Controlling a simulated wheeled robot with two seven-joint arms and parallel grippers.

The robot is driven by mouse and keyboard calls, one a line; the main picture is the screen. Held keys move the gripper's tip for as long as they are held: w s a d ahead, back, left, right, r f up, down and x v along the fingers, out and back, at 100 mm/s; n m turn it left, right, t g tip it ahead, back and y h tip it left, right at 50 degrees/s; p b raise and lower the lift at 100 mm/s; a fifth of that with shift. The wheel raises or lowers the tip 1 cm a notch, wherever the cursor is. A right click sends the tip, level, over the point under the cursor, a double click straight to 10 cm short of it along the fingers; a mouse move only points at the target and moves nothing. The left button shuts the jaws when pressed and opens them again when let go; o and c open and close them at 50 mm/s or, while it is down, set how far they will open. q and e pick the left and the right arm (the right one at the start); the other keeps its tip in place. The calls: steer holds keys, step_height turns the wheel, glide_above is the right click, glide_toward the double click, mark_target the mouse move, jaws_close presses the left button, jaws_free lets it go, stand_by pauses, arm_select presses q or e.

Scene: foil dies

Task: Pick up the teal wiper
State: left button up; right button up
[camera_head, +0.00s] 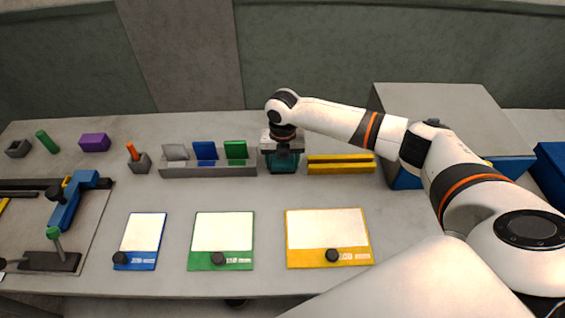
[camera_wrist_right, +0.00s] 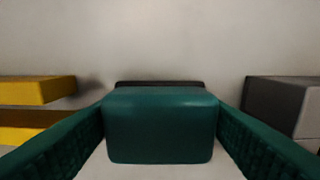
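The teal wiper (camera_head: 283,163) is below my right gripper (camera_head: 282,152), behind the middle of the worktable, in the head view. In the right wrist view the wiper (camera_wrist_right: 160,125) is a rounded teal block with a dark strip behind its top. My right gripper's teal ridged fingers (camera_wrist_right: 160,133) lie flush along its left and right sides with no gap showing, so it looks shut on the wiper. Whether the wiper still rests on the table is unclear. My left gripper is not in view.
Left of the wiper is a grey rack (camera_head: 208,171) with grey, blue and green plates. Close on its right are yellow bars (camera_head: 341,164). A large grey-topped box (camera_head: 440,97) stands at right. Blue, green (camera_head: 221,241) and yellow framed cards lie in front, with clear table between.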

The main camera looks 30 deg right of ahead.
steer(key=shift+c, duration=1.3)
steer(key=shift+r, duration=0.1)
step_height(320, 180, up, 10)
steer(key=shift+f+b, duration=0.1)
steer(key=shift+b, duration=0.6)
steer(key=shift+o, duration=1.2)
steer(key=shift+c, duration=0.5)
